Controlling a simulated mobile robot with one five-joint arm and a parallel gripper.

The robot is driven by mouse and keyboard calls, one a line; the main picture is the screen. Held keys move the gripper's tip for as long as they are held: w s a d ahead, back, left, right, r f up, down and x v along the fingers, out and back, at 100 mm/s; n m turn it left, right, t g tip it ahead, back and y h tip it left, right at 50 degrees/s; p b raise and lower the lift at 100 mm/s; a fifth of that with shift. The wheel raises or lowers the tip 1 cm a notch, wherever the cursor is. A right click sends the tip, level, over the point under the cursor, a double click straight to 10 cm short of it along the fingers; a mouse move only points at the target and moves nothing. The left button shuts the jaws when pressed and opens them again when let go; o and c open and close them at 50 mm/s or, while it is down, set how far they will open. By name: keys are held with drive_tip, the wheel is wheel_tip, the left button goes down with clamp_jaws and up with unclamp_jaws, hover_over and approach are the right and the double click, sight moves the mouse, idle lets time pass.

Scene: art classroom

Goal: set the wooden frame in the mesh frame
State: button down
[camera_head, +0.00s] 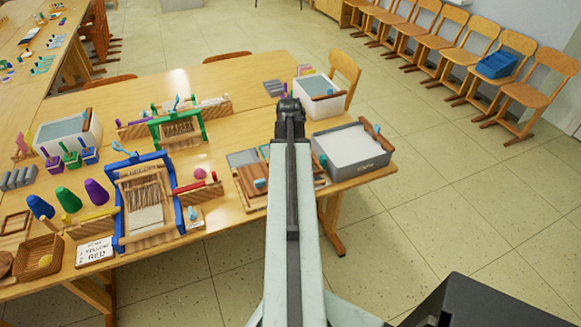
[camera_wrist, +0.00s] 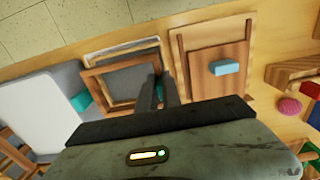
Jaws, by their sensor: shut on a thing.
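My gripper (camera_wrist: 160,84) is shut on the right side of the brown wooden frame (camera_wrist: 112,66) in the wrist view. The wooden frame lies over the mesh frame (camera_wrist: 125,45), whose pale rim shows just beyond the wooden frame's far edge. Grey mesh shows through the opening. The two look slightly offset; I cannot tell whether the wooden frame is seated or held just above. In the head view my arm hides the fingers and most of both frames.
A wooden board (camera_wrist: 215,45) with a blue block (camera_wrist: 224,67) lies on the other side. A blue loom (camera_head: 146,195) and a green loom (camera_head: 178,130) stand further left.

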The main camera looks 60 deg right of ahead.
drive_tip(key=shift+f, duration=0.35)
idle(0.5)
drive_tip(key=shift+f+b, duration=0.75)
drive_tip(key=shift+b, duration=0.15)
drive_tip(key=shift+f+b, duration=0.6)
drive_tip(key=shift+b, duration=0.05)
idle(0.5)
drive_tip(key=c, duration=1.5)
unclamp_jaws()
drive_tip(key=shift+o, duration=0.2)
drive_tip(key=shift+r, duration=0.1)
wheel_tip(320, 180, up, 8)
drive_tip(key=p, duration=0.8)
